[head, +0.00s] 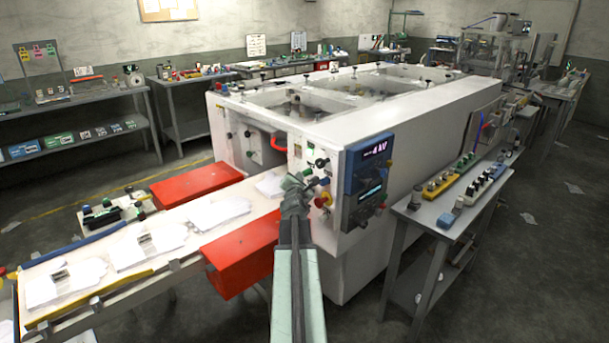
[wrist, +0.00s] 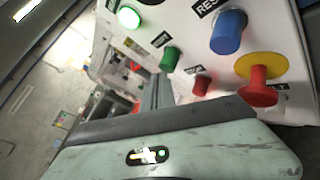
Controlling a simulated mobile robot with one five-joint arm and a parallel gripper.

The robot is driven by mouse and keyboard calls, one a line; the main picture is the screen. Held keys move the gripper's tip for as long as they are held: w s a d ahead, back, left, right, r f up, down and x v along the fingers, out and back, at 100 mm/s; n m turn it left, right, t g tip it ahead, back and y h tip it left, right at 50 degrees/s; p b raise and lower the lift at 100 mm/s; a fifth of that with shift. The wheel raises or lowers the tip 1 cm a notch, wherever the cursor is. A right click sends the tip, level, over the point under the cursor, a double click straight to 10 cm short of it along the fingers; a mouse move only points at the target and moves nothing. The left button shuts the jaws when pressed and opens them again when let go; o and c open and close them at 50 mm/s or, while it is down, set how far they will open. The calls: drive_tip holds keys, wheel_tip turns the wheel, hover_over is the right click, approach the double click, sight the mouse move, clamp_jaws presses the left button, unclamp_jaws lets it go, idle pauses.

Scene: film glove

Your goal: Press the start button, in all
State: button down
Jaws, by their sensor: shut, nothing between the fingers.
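The control panel (head: 312,157) is on the near end of the white machine. In the wrist view a green button (wrist: 170,58) stands out from the panel, with a small label I cannot read clearly. Below and right of it is a red button (wrist: 201,86). A blue button (wrist: 228,32) has a partly visible label starting "RES". A red mushroom button (wrist: 260,85) sits on a yellow base. A lit green lamp (wrist: 127,17) is at upper left. My gripper (head: 293,188) is shut and empty in front of the panel. Its fingers (wrist: 156,92) point toward the green button; contact cannot be told.
A blue display unit (head: 367,178) juts out right of the buttons. A conveyor (head: 105,285) with white sheets runs in from the left, between red boxes (head: 242,256). A side table (head: 440,212) with small devices stands at right. Floor at far right is mostly clear.

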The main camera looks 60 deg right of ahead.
drive_tip(key=shift+s+d, duration=0.1)
drive_tip(key=shift+d, duration=0.2)
drive_tip(key=shift+a, duration=0.1)
idle(0.4)
drive_tip(key=shift+w+a, duration=0.25)
drive_tip(key=shift+a, duration=0.5)
